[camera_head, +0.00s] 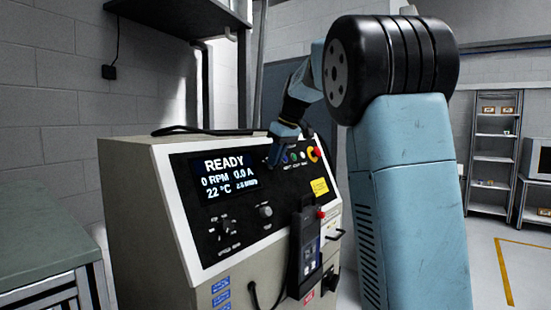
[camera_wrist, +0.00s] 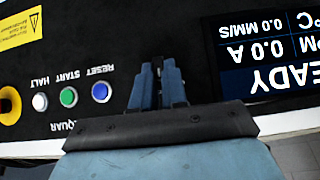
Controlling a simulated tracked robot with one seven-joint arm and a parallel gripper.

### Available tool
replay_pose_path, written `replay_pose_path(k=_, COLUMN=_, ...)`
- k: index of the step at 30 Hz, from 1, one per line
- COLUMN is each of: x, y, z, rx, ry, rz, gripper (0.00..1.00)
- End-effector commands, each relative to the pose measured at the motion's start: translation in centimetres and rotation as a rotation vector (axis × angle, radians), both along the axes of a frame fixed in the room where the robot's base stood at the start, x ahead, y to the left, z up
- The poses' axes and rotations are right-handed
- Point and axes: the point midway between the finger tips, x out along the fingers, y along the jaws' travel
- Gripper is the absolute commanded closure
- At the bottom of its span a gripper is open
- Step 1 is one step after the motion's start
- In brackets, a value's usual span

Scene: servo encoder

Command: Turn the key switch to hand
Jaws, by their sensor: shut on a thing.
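My gripper (camera_head: 273,158) reaches down to the upper middle of the black control panel (camera_head: 240,226), just right of the lit display. In the wrist view, which shows the panel upside down, the two blue fingers of my gripper (camera_wrist: 159,72) are close together against the panel between the display and the blue RESET button. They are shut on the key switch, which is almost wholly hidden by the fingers. Its position and its marks cannot be read.
The display (camera_wrist: 268,55) reads READY. Blue RESET (camera_wrist: 101,92), green START (camera_wrist: 69,97) and white HALT (camera_wrist: 40,102) buttons sit in a row beside the fingers. A red mushroom button with yellow collar (camera_head: 314,154) ends the row. A dark handheld unit (camera_head: 305,245) hangs in front.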

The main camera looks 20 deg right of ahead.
Motion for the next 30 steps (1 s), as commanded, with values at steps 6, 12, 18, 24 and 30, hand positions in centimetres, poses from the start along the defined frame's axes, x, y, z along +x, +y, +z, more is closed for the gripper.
replay_pose_path(k=6, x=0.1, y=0.0, z=-0.4, rx=0.036, ry=0.035, rz=-0.019, gripper=1.00)
replay_pose_path(k=12, x=0.2, y=-0.3, z=-0.4, rx=0.123, ry=0.099, rz=-0.073, gripper=1.00)
replay_pose_path(k=18, x=0.3, y=-0.6, z=-0.6, rx=0.242, ry=0.186, rz=-0.142, gripper=1.00)
replay_pose_path(k=24, x=0.5, y=-0.8, z=-0.7, rx=0.366, ry=0.277, rz=-0.215, gripper=1.00)
replay_pose_path(k=30, x=0.5, y=-0.9, z=-0.9, rx=0.467, ry=0.351, rz=-0.272, gripper=1.00)
